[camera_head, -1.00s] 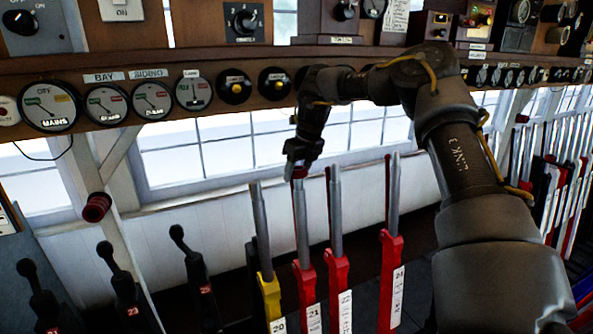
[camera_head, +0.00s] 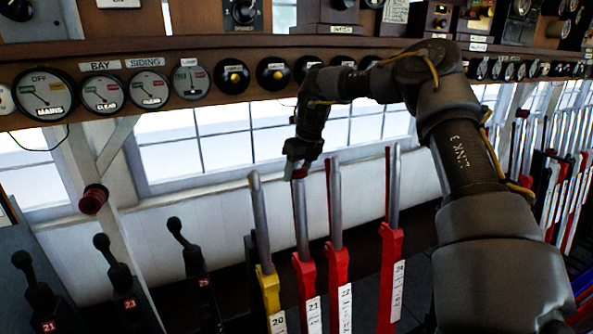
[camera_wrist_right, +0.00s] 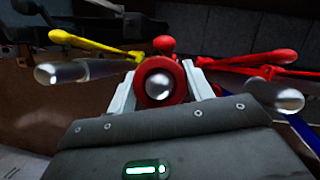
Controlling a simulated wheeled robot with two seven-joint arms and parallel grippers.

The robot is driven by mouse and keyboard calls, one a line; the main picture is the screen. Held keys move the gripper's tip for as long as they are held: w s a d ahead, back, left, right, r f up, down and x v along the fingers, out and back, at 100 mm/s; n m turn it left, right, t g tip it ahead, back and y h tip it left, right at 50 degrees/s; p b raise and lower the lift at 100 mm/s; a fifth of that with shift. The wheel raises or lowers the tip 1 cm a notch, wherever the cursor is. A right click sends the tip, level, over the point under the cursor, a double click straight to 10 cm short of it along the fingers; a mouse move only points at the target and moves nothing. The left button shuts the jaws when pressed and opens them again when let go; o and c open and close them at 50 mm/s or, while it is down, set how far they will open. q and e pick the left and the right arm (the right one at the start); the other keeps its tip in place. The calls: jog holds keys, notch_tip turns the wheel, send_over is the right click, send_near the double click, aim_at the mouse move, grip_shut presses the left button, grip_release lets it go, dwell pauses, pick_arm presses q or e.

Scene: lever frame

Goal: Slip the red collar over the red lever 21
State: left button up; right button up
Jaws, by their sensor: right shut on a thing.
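The red collar (camera_head: 300,173) is in my right gripper (camera_head: 297,165) at the top of the red lever 21 (camera_head: 302,225). In the right wrist view the collar (camera_wrist_right: 160,82) is a thick red ring between the pale fingers of my right gripper (camera_wrist_right: 160,88). The rounded metal tip of lever 21 (camera_wrist_right: 158,86) shows inside the ring's hole, roughly centred. The ring looks level with the lever's top; how far the tip reaches through is hard to tell. Lever 21 stands nearly upright. My left gripper is not in view.
The yellow lever 20 (camera_head: 260,225) stands close on the left and the red lever 22 (camera_head: 335,210) close on the right. Red lever 24 (camera_head: 391,230) is further right. A red ring-like piece (camera_head: 93,200) sits on the white post. The gauge shelf (camera_head: 220,55) runs behind and above.

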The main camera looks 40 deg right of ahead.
jog(key=o, duration=1.2)
jog(key=shift+c, duration=0.2)
jog(key=shift+p+v, duration=2.85)
jog(key=shift+v, duration=1.75)
jog(key=shift+r, duration=0.35)
jog(key=b+v, duration=0.2)
jog(key=v, duration=0.8)
